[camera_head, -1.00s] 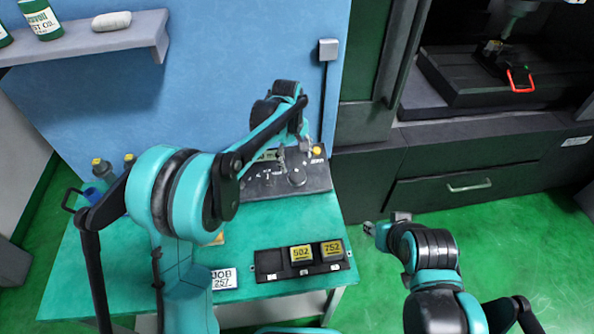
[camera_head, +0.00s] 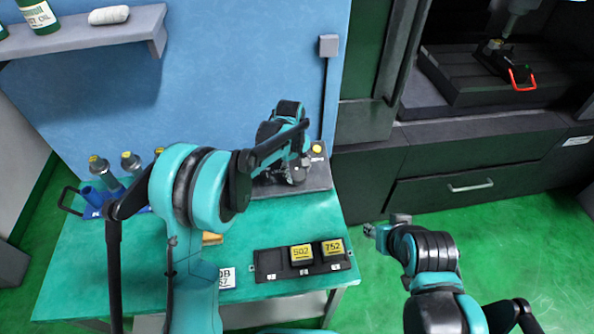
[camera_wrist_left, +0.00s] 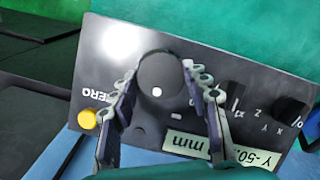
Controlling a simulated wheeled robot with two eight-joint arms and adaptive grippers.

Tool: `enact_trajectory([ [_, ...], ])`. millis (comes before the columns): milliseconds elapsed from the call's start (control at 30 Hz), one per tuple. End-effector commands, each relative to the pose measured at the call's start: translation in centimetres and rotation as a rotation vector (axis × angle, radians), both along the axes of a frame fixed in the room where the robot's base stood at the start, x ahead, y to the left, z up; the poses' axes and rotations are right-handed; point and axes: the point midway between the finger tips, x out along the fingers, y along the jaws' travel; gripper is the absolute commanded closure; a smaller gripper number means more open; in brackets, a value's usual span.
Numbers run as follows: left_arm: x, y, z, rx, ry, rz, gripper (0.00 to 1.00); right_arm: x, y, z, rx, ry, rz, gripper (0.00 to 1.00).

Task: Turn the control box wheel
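The control box (camera_head: 318,178) stands at the back right of the green table, partly hidden by my left arm. In the left wrist view its panel (camera_wrist_left: 110,60) fills the middle, with the round dark wheel (camera_wrist_left: 160,82) on it. My left gripper (camera_head: 293,178) is down at the box. In the left wrist view its two fingers (camera_wrist_left: 159,74) stand apart on either side of the wheel. The right fingertip is close against the wheel's edge; firm contact cannot be told. My right gripper (camera_head: 371,230) is small, away from the table at its right.
A yellow button (camera_wrist_left: 88,118), a readout (camera_wrist_left: 200,145) and small black knobs (camera_wrist_left: 290,110) are near the wheel. A black tray (camera_head: 268,265) with yellow-labelled blocks lies at the table's front. Bottles in a blue holder (camera_head: 95,200) stand left. A dark machine (camera_head: 480,150) is at right.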

Motion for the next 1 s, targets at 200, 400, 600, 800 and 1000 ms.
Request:
enact_trajectory([
  [200,0.01,-0.01,-0.02,0.0,0.0,-0.001,0.82,0.0,0.0,-0.01,0.0,0.0,0.0,0.6],
  [400,0.03,-0.07,-0.01,0.011,0.002,-0.031,0.82,0.0,0.0,0.0,0.0,0.0,0.0,0.6],
  [600,0.06,-0.14,-0.01,0.047,0.011,-0.123,0.82,0.0,0.0,0.04,0.0,0.0,0.0,0.6],
  [800,0.06,-0.3,-0.04,0.11,0.023,-0.277,0.82,0.0,0.0,0.05,0.0,0.0,0.0,0.6],
  [1000,0.06,-0.45,-0.06,0.18,0.036,-0.454,0.82,0.0,0.0,0.0,0.0,0.0,0.0,0.6],
])
